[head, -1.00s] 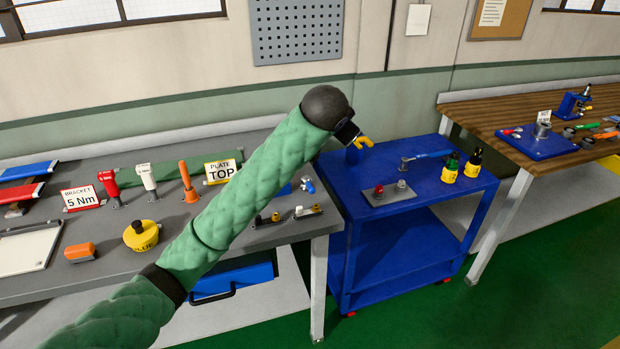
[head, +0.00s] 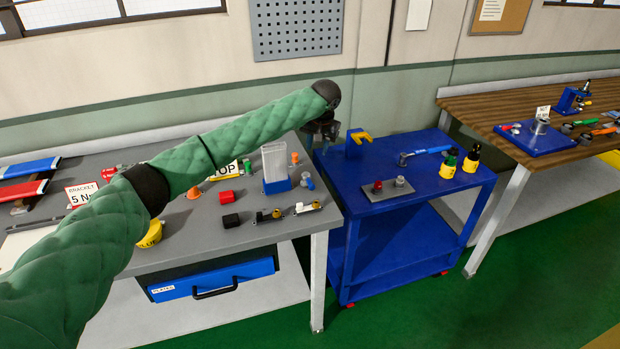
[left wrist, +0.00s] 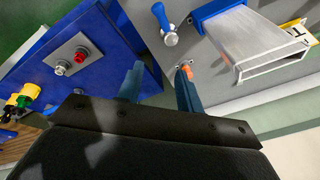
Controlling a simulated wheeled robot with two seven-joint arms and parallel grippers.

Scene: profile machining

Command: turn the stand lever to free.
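A silver rectangular profile (head: 275,161) stands upright in a blue holder (head: 277,186) near the right end of the grey bench. Beside it is a small orange-tipped part (head: 295,158), which also shows in the left wrist view (left wrist: 187,72). A blue-and-silver knobbed piece (head: 307,181) is close by and shows in the wrist view too (left wrist: 162,22). No label shows which is the stand lever. My left gripper (head: 323,138) is above the bench's back right corner. In the wrist view its fingers (left wrist: 160,72) are apart and empty, the right one near the orange tip. My right gripper is out of view.
A blue cart (head: 420,200) stands right of the bench, with a yellow-topped blue stand (head: 360,141), a two-button plate (head: 388,189) and bottles (head: 472,158). Red (head: 229,197) and black (head: 231,220) blocks lie at the bench front. A wooden table (head: 510,101) is farther right.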

